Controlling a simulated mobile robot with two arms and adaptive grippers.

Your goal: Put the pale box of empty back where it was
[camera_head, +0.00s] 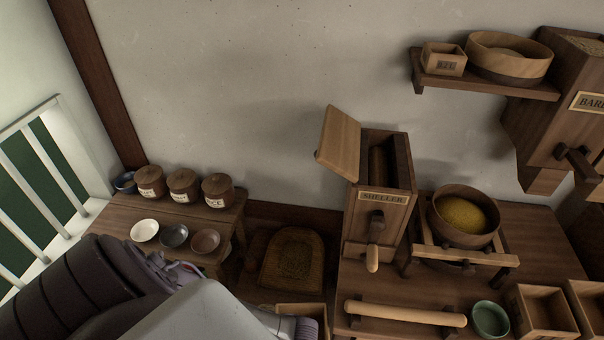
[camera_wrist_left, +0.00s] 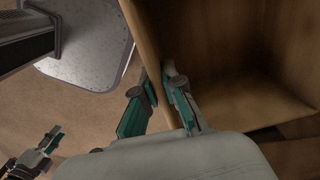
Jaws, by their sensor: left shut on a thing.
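The pale wooden box (camera_wrist_left: 245,50) fills the right of the left wrist view, its open inside bare. My left gripper (camera_wrist_left: 168,80) is shut on one wall of it, a finger on each side. In the head view only a strip of the box (camera_head: 303,309) shows at the bottom middle, behind my left arm, which hides the left gripper there. Another gripper, apparently my right one (camera_wrist_left: 36,152), shows small at the lower left of the wrist view, away from the box; its opening is unclear.
The right bench carries the sheller (camera_head: 378,215), a bowl of yellow grain (camera_head: 463,215), a wooden roller (camera_head: 405,313), a green bowl (camera_head: 490,319) and open boxes (camera_head: 541,310). A low table (camera_head: 120,222) with lidded jars and small bowls stands left. A shelf (camera_head: 483,88) is above.

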